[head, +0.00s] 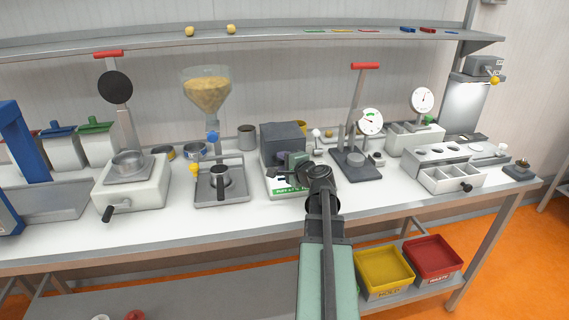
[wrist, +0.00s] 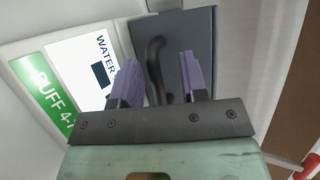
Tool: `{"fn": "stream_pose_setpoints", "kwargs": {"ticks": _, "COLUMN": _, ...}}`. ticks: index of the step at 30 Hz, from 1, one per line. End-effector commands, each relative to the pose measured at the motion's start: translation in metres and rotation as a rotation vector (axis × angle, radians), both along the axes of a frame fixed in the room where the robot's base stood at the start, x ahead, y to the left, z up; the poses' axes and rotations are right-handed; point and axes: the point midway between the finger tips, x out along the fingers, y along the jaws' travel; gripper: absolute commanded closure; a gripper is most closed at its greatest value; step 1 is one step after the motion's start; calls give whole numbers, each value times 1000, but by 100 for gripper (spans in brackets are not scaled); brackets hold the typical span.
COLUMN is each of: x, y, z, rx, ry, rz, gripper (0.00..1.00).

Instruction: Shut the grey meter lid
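The meter (head: 290,191) sits mid-bench, a pale body with a green label reading "PUFF 4-7". Its dark grey lid (head: 283,132) rises at the back of the body; my gripper hides part of it, and its exact angle is hard to tell. In the wrist view the dark grey lid (wrist: 204,30) shows with a curved black handle (wrist: 154,55), beside a white "WATER" display (wrist: 85,65). My gripper (wrist: 159,75) is open, its purple fingers on either side of the handle as seen there. I cannot tell whether they touch it.
A hopper stand with a cup (head: 221,180) is left of the meter. A red-handled press with a dial (head: 357,160) stands close on the right. A drawer box (head: 445,178) is further right. Bare bench shows along the front edge.

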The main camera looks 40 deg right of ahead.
Motion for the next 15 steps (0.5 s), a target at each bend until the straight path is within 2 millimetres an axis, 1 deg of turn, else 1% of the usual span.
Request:
{"fn": "stream_pose_setpoints", "kwargs": {"ticks": 5, "x": -1, "y": 0, "z": 0, "rx": -1, "ry": 0, "rz": -1, "gripper": 60}}
{"fn": "stream_pose_setpoints", "kwargs": {"ticks": 8, "x": -10, "y": 2, "z": 3, "rx": -1, "ry": 0, "rz": -2, "gripper": 60}}
{"fn": "stream_pose_setpoints", "kwargs": {"ticks": 11, "x": -30, "y": 7, "z": 8, "rx": -1, "ry": 0, "rz": -3, "gripper": 60}}
{"fn": "stream_pose_setpoints", "kwargs": {"ticks": 15, "x": -66, "y": 13, "z": 15, "rx": 0, "ry": -1, "rz": -4, "gripper": 60}}
